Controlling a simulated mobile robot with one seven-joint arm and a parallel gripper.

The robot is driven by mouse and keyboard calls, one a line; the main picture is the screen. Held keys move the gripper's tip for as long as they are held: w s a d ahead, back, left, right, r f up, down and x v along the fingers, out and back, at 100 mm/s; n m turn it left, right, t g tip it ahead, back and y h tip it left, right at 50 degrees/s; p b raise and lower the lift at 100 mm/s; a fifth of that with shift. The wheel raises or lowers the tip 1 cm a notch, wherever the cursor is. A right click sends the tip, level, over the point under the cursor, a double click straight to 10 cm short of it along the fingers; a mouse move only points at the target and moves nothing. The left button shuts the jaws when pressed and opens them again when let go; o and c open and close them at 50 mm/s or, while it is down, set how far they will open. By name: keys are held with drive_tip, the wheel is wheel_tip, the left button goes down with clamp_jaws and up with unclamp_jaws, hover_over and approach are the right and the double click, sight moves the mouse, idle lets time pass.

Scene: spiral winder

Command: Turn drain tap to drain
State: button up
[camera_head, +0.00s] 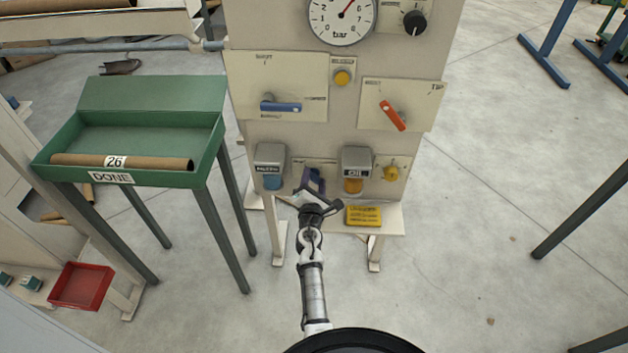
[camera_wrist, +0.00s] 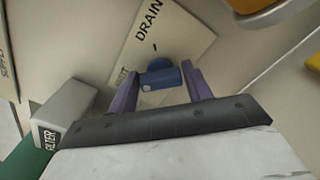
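The drain tap, a small blue handle (camera_wrist: 160,76), shows in the wrist view on a pale plate marked DRAIN (camera_wrist: 165,40), with SHUT lettered at its lower left. My gripper (camera_wrist: 160,71) has its two purple fingers apart, one on each side of the tap. The right finger is very close to the handle; I cannot tell whether it touches. A small gap shows at the left finger. In the head view my gripper (camera_head: 313,182) is at the low part of the panel, between the filter bowl (camera_head: 270,166) and the oil bowl (camera_head: 355,170), and mostly hides the tap.
Above are a blue lever (camera_head: 281,106), an orange lever (camera_head: 393,116) and a pressure gauge (camera_head: 342,18). A yellow knob (camera_head: 391,173) and a yellow sign (camera_head: 363,215) are at the right. A green tray (camera_head: 150,180) stands left.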

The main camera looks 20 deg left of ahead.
drive_tip(key=c, duration=0.5)
drive_tip(key=m+b, duration=0.2)
drive_tip(key=m, duration=0.1)
drive_tip(key=shift+f+m, duration=0.15)
drive_tip(key=shift+m, duration=0.25)
drive_tip(key=m+b, duration=0.1)
drive_tip(key=m, duration=0.2)
drive_tip(key=shift+f+m, duration=0.1)
drive_tip(key=shift+m, duration=0.3)
drive_tip(key=m+b, duration=0.3)
drive_tip(key=m, duration=0.2)
drive_tip(key=shift+w+f+b, duration=0.1)
drive_tip(key=shift+f+b, duration=0.05)
drive_tip(key=shift+b, duration=0.15)
drive_tip(key=m+b, duration=0.3)
drive_tip(key=m, duration=0.2)
drive_tip(key=shift+m+b, duration=0.3)
